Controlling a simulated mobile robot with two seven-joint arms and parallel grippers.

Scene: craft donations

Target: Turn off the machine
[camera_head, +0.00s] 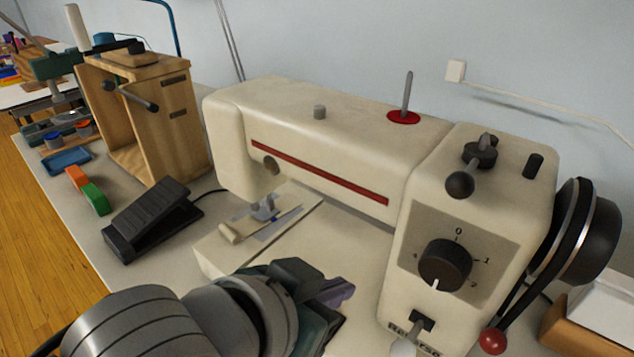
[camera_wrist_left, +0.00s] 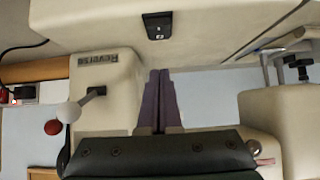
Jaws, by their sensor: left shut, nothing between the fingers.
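The machine is a cream sewing machine (camera_head: 300,125) with a red stripe, standing on the table. Its black dial (camera_head: 445,265) is marked with numbers, and the white pointer line faces down, away from the 0. A small black switch (camera_wrist_left: 158,26) with white marks sits on a cream face of the machine in the left wrist view; its setting is too small to read. My left gripper (camera_head: 345,290) is shut and empty, in front of the machine. Its purple fingers (camera_wrist_left: 160,85) point toward the switch in the wrist view, apparently short of it. My right gripper is not in view.
A white-knobbed lever (camera_wrist_left: 68,115) marked Reverse and a red ball knob (camera_head: 492,341) stick out at the machine's right end. A black pedal (camera_head: 150,215), an orange block and a green block (camera_head: 95,198), and a wooden case (camera_head: 185,130) stand left.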

